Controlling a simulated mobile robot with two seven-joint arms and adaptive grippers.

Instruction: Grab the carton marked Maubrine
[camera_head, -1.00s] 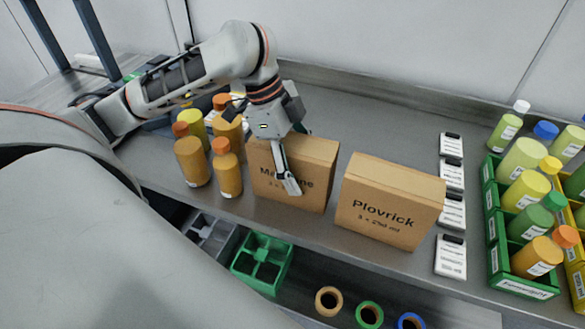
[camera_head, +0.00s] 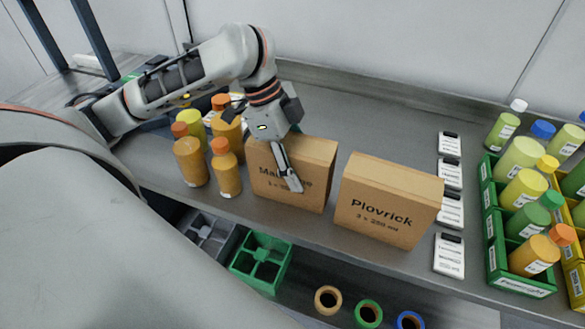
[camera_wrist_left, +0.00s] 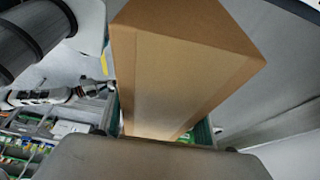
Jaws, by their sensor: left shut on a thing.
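The Maubrine carton (camera_head: 315,177) is a brown box on the grey bench, left of the Plovrick carton (camera_head: 388,202). My left gripper (camera_head: 290,178) comes down on it from above. One finger lies across its front face and covers part of the name. The other finger is hidden behind the carton. The gripper is shut on this carton. In the left wrist view the carton (camera_wrist_left: 180,70) fills the middle, close to the camera. I cannot tell whether its base is clear of the bench. My right gripper is not in view.
Orange-capped amber bottles (camera_head: 226,172) stand just left of the carton. White labelled devices (camera_head: 450,210) lie in a column right of Plovrick. A green crate of bottles (camera_head: 492,245) is at the right. A green divided tray (camera_head: 262,262) sits below the bench edge. Bare bench lies behind the cartons.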

